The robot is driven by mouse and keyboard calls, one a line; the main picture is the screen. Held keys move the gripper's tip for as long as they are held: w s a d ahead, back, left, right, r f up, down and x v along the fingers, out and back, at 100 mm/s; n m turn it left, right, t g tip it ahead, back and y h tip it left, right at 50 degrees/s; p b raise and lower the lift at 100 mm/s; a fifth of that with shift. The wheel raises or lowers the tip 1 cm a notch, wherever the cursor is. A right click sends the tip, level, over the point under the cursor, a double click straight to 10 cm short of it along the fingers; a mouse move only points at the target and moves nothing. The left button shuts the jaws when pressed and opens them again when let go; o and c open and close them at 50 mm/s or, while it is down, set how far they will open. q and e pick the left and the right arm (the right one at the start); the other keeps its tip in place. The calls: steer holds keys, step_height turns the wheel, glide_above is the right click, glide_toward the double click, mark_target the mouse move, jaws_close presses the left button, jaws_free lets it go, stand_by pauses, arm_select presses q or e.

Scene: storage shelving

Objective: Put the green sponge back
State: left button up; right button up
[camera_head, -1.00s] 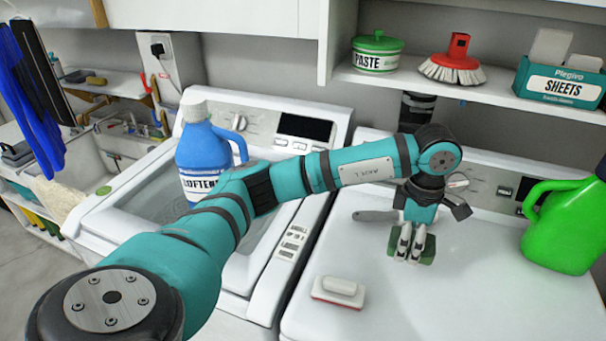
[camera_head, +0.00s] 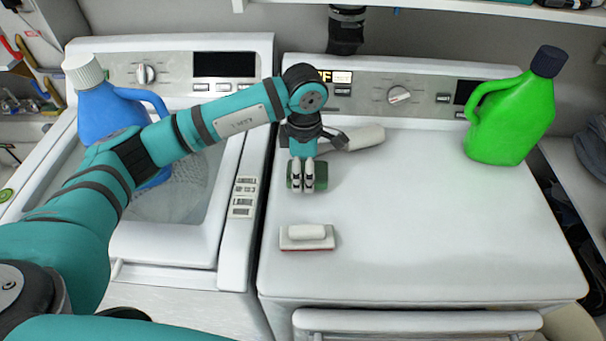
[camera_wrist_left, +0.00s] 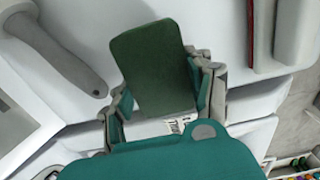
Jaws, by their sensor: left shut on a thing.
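The green sponge (camera_wrist_left: 152,68) is held between the fingers of my left gripper (camera_head: 308,186), which is shut on it. In the head view only the edges of the sponge show around the fingers. The gripper points down over the left part of the right-hand machine's white top (camera_head: 430,215). I cannot tell whether the sponge touches that top. My right gripper is not in view.
A white scrubber with a red base (camera_head: 307,238) lies in front of the gripper. A pale handled tool (camera_head: 358,138) lies behind it. A green jug (camera_head: 512,110) stands at right, a blue softener bottle (camera_head: 105,112) at left. The top's middle is clear.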

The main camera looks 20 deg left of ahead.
arm_select(q)
step_height(320, 180, down, 2)
steer(key=shift+f+p, duration=0.15)
steer(key=shift+p, duration=0.15)
steer(key=shift+f, duration=0.1)
steer(key=shift+f+b, duration=0.15)
steer(key=shift+b, duration=0.15)
steer(key=o, duration=1)
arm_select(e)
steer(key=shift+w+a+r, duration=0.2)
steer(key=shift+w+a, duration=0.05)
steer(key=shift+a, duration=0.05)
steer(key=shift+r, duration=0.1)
